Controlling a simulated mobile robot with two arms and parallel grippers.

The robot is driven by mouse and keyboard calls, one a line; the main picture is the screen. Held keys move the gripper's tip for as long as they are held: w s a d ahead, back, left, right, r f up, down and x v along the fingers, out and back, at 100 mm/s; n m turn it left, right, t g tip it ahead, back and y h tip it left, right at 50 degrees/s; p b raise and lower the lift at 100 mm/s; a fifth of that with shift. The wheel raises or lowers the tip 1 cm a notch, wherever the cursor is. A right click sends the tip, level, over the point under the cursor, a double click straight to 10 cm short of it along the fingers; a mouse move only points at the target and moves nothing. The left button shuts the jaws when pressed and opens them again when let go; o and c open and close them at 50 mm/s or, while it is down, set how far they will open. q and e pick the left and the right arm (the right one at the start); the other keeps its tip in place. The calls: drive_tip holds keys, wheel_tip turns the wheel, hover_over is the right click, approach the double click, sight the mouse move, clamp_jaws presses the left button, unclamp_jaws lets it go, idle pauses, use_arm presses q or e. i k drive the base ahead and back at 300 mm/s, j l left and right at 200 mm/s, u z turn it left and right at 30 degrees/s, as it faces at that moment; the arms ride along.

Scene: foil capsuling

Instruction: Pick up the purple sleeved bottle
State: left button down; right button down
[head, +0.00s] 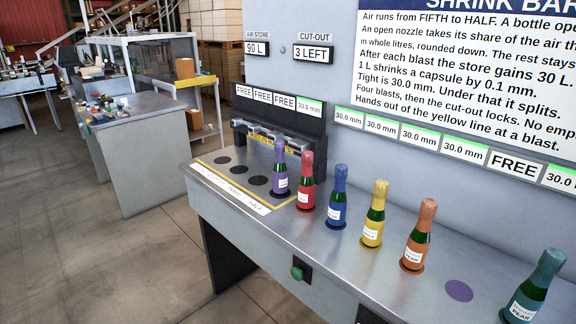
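The purple sleeved bottle (280,168) stands upright on the steel counter (408,290). Neither of my grippers is in view.
Blue (337,199), yellow (374,216), orange (417,238) and teal (534,286) sleeved bottles stand along the counter to the right. An empty purple disc (459,290) lies between orange and teal. A green button (297,272) sits on the front edge. Floor at left is clear.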

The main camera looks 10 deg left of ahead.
sight(280, 171)
drive_tip(key=i+l, duration=0.1)
drive_tip(key=i+l+u, duration=0.1)
drive_tip(key=u, duration=0.25)
drive_tip(key=i+l+u, duration=0.45)
drive_tip(key=u, duration=0.2)
